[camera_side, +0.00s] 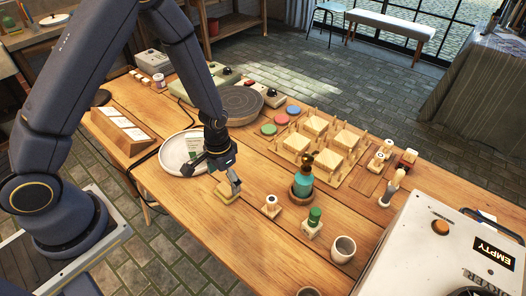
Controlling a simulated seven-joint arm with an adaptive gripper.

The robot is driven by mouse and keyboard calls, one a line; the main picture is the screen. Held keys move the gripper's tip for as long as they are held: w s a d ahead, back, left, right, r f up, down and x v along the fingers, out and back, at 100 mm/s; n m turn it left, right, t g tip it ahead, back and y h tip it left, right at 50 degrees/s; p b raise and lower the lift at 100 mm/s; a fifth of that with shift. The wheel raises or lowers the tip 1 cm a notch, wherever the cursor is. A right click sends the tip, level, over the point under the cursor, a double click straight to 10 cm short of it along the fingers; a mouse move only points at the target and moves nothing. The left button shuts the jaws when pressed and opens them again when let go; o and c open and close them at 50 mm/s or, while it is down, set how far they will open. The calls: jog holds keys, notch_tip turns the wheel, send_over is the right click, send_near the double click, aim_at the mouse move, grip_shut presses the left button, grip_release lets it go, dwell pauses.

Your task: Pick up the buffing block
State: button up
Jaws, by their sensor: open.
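A small tan block (224,197), which looks like the buffing block, lies on the wooden table just below my gripper. My gripper (222,182) points down with its fingers apart. One finger is at the block's right side; the other is on the left, near the white plate. The gripper covers part of the block, and I cannot tell whether the fingers touch it.
A white plate (166,156) is left of the gripper. A teal bottle (302,186) in a wooden holder stands to the right. A green-topped item (314,219) and a pale cup (343,249) are nearer the white machine (450,245). Square plates on a peg rack (336,153) stand behind.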

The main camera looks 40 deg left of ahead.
aim_at(225, 188)
jog(key=f, duration=0.5)
jog(key=shift+w+a+f, duration=0.2)
jog(key=shift+w+a, duration=0.05)
jog(key=c, duration=1.2)
